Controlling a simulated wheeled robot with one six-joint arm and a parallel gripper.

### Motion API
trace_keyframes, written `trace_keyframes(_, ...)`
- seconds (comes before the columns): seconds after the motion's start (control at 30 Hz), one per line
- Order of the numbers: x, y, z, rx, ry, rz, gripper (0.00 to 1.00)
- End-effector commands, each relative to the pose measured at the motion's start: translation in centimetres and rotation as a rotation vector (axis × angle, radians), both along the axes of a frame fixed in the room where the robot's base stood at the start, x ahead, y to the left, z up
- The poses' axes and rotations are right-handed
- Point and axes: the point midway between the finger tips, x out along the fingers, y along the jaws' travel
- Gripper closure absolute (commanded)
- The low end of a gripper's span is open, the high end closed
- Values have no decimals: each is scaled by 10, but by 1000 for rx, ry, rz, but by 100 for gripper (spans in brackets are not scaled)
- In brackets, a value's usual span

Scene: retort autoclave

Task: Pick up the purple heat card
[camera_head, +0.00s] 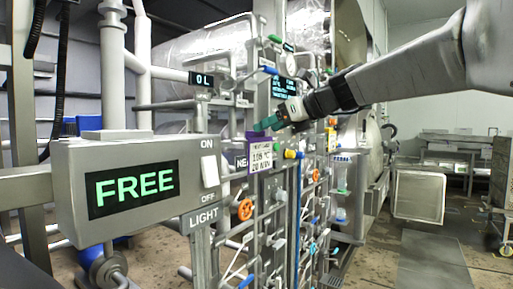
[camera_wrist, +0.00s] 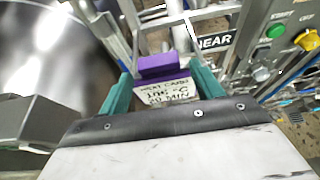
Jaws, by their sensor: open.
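The purple heat card (camera_head: 262,156) is upright on the front of the valve panel. It has a purple edge and a white face with black print reading 20 MIN on its lower line. My gripper (camera_head: 264,124) has teal fingers and is just above the card's top edge in the head view. In the wrist view the purple top of the card (camera_wrist: 164,68) lies between the two spread fingers of my gripper (camera_wrist: 164,77). The fingers are open. I cannot tell whether either finger touches the card. The lower part of the card is hidden by my wrist.
A grey box with a green FREE display (camera_head: 133,187) and a light switch (camera_head: 209,171) stands at the front left. Orange valve wheels (camera_head: 245,209), pipes and knobs crowd the panel around the card. A green button (camera_wrist: 276,31) and a yellow knob (camera_wrist: 307,39) are at the right.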

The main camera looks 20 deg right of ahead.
Motion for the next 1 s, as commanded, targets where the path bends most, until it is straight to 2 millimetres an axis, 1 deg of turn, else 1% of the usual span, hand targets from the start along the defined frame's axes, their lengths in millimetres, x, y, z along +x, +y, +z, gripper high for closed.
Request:
trace_keyframes(0.4, 41, 33, -22, -4, 2, 5, 35)
trace_keyframes(0.53, 46, 38, -24, -5, 0, 4, 35)
trace_keyframes(0.73, 47, 38, -24, -6, -1, 3, 35)
trace_keyframes(0.77, 47, 38, -24, -6, -1, 3, 43)
trace_keyframes(0.8, 47, 37, -25, -6, -1, 3, 54)
trace_keyframes(0.83, 47, 37, -25, -6, -1, 3, 62)
trace_keyframes(0.87, 46, 37, -25, -6, -1, 3, 68)
trace_keyframes(0.93, 46, 37, -24, -6, -1, 3, 68)
trace_keyframes(0.97, 46, 37, -24, -6, -1, 3, 72)
trace_keyframes(1.0, 46, 37, -24, -6, -1, 3, 72)
